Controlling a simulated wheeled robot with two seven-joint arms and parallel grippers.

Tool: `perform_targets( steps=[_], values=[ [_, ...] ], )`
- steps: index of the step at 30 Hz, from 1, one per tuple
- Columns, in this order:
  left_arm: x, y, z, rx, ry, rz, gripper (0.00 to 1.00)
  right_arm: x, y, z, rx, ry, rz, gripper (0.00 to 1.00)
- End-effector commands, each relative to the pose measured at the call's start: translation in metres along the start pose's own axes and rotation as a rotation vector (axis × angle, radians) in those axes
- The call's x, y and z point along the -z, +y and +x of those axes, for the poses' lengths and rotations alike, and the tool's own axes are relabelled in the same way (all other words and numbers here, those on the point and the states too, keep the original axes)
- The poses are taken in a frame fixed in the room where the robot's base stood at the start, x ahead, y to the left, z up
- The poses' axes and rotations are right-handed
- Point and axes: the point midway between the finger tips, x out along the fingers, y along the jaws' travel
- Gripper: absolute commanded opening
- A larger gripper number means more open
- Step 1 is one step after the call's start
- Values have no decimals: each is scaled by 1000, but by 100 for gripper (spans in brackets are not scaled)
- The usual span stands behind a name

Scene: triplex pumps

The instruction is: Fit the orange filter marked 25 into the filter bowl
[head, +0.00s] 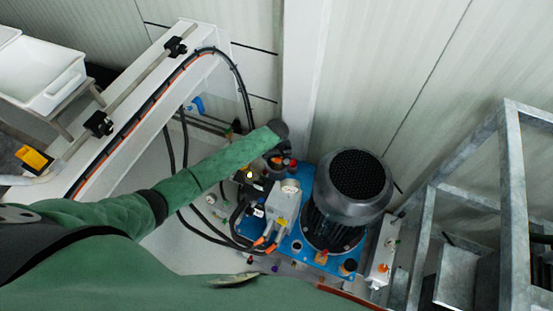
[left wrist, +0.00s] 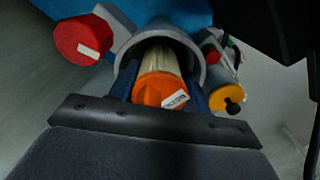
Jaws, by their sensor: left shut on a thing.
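In the left wrist view my left gripper (left wrist: 163,90) has its two dark blue fingers on either side of an orange-capped filter (left wrist: 158,91). The filter has a pale cylindrical body and a white label whose print I cannot read surely. The body points into the round mouth of the grey filter bowl (left wrist: 126,40). Its far end appears inside the rim; how deep it sits is hidden. In the head view my left arm reaches over the back of the pump unit, and its dark wrist hides the filter and bowl. My right gripper is not in view.
A red cap (left wrist: 82,40) and a yellow-orange round part (left wrist: 226,98) flank the bowl. In the head view a large dark motor (head: 355,185) stands on a blue base (head: 290,245). Black hoses lie to its left, a metal frame (head: 515,190) stands right, and white wall panels close off the back.

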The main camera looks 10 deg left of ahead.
Motion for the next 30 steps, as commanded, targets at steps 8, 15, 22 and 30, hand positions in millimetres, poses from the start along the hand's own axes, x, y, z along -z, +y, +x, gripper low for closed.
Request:
perform_targets(
  steps=[8,15,22,30],
  values=[
    [0,0,1,0,0,0,22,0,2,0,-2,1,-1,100],
    [0,0,7,0,0,1,22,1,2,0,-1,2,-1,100],
    [0,0,13,0,1,1,22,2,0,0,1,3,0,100],
    [-1,-1,15,1,-1,1,57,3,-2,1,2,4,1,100]
  ],
)
